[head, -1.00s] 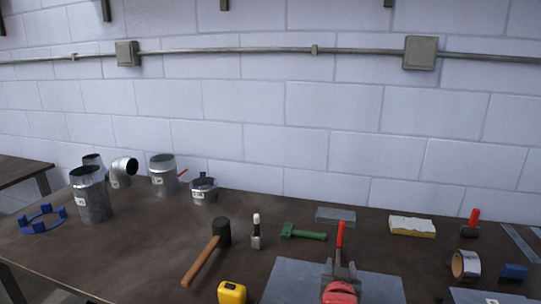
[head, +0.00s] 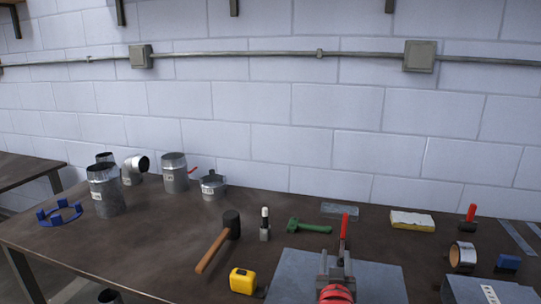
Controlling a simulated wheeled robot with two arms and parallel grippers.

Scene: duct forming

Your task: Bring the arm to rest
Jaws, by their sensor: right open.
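Neither of my grippers nor my arms can be made out in the head view. On the dark workbench (head: 150,247) stand several grey metal duct pieces at the back left. They include a tall cylinder (head: 104,190), an elbow (head: 135,169), a second cylinder (head: 174,172) and a short collar (head: 212,186). A red-and-grey tool with an upright red lever (head: 344,228) stands on a grey plate (head: 290,278) at the front centre. The bottom edge cuts off its lower part.
A mallet (head: 217,246), yellow tape measure (head: 243,281), green tool (head: 309,226) and blue ring (head: 59,212) lie on the bench. At right are a yellow-white block (head: 412,220), tape roll (head: 462,256) and labelled grey box (head: 488,290). The bench between the ring and mallet is clear.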

